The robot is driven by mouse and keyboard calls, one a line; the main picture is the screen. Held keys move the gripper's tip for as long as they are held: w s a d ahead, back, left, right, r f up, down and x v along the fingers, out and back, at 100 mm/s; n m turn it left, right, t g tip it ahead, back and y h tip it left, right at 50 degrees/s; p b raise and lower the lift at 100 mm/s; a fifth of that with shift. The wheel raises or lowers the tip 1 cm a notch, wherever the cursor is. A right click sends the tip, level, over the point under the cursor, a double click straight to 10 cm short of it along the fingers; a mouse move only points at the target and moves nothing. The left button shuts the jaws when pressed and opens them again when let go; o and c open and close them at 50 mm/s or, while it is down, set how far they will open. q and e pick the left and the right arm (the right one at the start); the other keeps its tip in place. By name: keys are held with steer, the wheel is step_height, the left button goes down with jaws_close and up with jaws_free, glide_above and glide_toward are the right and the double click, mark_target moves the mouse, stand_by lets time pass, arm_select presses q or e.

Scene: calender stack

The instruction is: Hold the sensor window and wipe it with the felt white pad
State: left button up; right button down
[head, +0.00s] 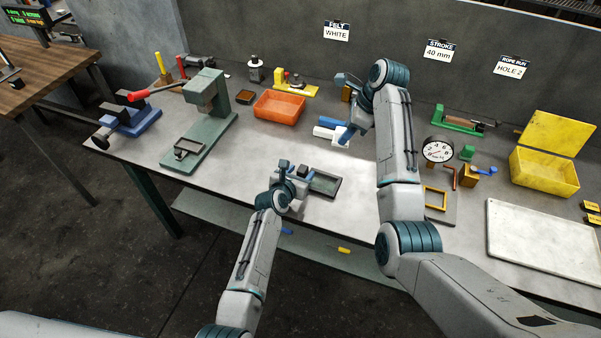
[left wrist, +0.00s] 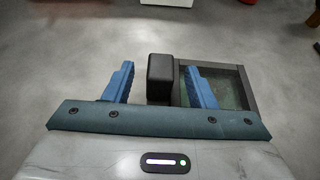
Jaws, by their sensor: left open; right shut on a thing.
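The sensor window (head: 325,184) is a dark frame with a greenish pane, lying on the bench. It also shows in the left wrist view (left wrist: 228,92), with a black block grip (left wrist: 160,78) at its left side. My left gripper (head: 294,170) is open at the window's left side. In the left wrist view its blue fingers (left wrist: 160,84) stand on either side of the black block, with gaps. The white felt pad (head: 324,132) is at the back middle, beside a blue block (head: 331,121). My right gripper (head: 347,133) is at the pad's right end, shut on it; the grip is partly hidden.
An orange bin (head: 279,108) and a green press (head: 213,110) stand to the left. A gauge (head: 438,149), yellow box (head: 545,172) and white board (head: 550,232) are to the right. Bare bench shows left of the window. A placard (head: 337,31) reads FELT WHITE.

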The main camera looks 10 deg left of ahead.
arm_select(q)
steer(key=shift+w+d+f, duration=0.1)
steer(key=shift+w, duration=0.2)
jaws_close()
arm_select(e)
glide_above(326, 180)
step_height(326, 180, down, 8)
steer(key=shift+a+f, duration=0.1)
steer(key=shift+f, duration=3.15)
